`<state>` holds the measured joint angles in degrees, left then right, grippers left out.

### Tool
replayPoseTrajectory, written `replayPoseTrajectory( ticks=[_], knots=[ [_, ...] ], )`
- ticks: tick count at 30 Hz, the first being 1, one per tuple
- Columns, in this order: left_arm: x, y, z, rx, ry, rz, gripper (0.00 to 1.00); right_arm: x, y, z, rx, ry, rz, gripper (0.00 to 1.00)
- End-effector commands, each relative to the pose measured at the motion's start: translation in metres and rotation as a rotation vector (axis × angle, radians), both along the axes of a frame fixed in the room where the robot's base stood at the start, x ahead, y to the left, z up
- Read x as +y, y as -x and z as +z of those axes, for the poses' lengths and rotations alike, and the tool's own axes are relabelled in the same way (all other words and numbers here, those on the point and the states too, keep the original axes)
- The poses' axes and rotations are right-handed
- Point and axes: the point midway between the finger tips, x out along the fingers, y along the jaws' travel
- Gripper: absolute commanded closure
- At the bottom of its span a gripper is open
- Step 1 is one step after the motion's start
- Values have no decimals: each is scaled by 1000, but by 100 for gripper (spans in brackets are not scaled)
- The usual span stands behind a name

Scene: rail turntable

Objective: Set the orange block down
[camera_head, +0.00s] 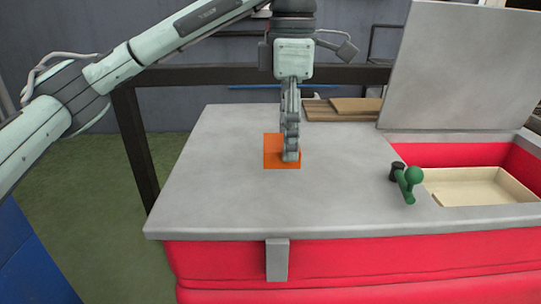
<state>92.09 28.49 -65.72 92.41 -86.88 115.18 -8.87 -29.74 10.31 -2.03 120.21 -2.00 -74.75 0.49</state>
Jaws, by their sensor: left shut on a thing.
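An orange block (272,152) shows over the middle of the grey tabletop (220,204). My left gripper (291,156) points straight down and is shut on the block, with its fingers in front of the block's right part. The finger covers part of the block. I cannot tell whether the block's underside touches the tabletop. My right gripper is not in view.
A green handle on a black knob (411,178) stands right of the block. Beyond it a cream tray (478,186) sits in a red recess below a raised grey lid (462,68). Wooden boards (338,111) lie behind. The tabletop's front left is clear.

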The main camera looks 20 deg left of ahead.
Motion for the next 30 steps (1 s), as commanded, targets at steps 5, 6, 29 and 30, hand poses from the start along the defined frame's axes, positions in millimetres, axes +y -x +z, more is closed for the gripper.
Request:
replayPoseTrajectory(
  ticks=[5,6,29,30],
  knots=[
    [35,-24,-24,3,1,5,71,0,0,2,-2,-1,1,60],
    [42,-28,-29,3,0,5,71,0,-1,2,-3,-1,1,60],
    [63,-44,-86,-2,0,-2,71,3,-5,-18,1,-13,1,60],
    [63,-44,-86,-1,1,-1,71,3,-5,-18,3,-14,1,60]
  ],
)
